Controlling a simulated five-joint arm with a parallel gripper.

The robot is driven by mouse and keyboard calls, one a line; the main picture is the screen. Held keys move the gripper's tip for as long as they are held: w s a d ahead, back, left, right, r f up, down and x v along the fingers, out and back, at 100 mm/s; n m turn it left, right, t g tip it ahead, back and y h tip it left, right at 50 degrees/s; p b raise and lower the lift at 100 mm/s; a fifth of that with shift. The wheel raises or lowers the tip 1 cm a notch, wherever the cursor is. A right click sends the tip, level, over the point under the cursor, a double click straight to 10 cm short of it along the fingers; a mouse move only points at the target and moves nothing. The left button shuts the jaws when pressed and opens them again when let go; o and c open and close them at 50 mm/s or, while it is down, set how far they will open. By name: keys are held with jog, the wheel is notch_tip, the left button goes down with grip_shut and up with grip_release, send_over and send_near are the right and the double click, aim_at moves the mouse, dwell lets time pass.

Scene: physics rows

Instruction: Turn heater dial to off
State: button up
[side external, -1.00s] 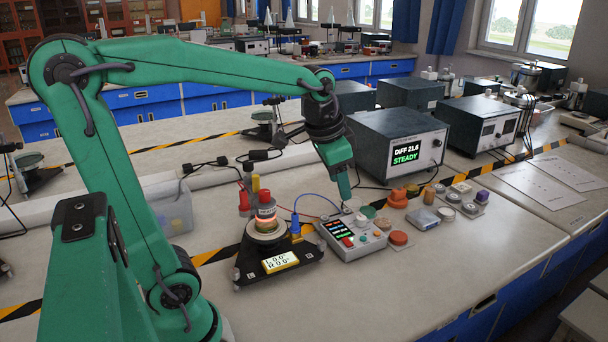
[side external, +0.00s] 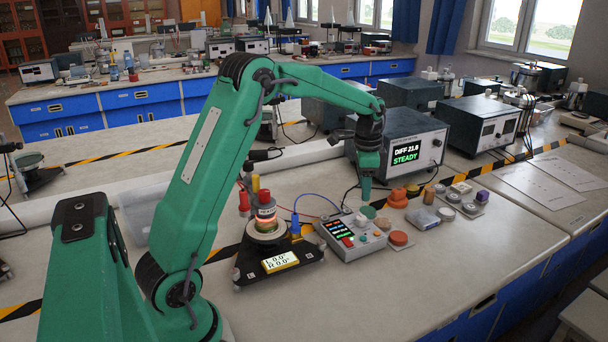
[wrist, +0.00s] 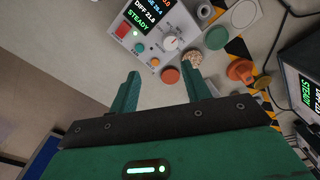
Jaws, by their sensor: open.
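The grey control box (side external: 352,248) stands on the bench with a lit screen of coloured lines. A pale round dial (wrist: 171,43) sits on its face in the wrist view, with a red pointer mark close by; its exact setting is too small to read. My gripper (wrist: 160,70) is open and empty, its two green fingers apart, with the dial beyond the fingertips. In the side external view my gripper (side external: 367,196) hangs pointing down just behind the control box, apart from the dial. The glowing heater stand (side external: 267,229) is left of the box.
A meter reading "DIFF 21.6 STEADY" (side external: 407,153) stands behind. Cables run between stand and box.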

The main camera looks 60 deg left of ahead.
aim_at(362, 217)
jog(key=shift+m, duration=0.3)
jog(key=f, duration=0.1)
jog(key=w+a+f, duration=0.1)
jog(key=a+f, duration=0.1)
jog(key=shift+w, duration=0.25)
jog(key=shift+f, duration=0.15)
jog(key=shift+f, duration=3.8)
jog(key=c, duration=1)
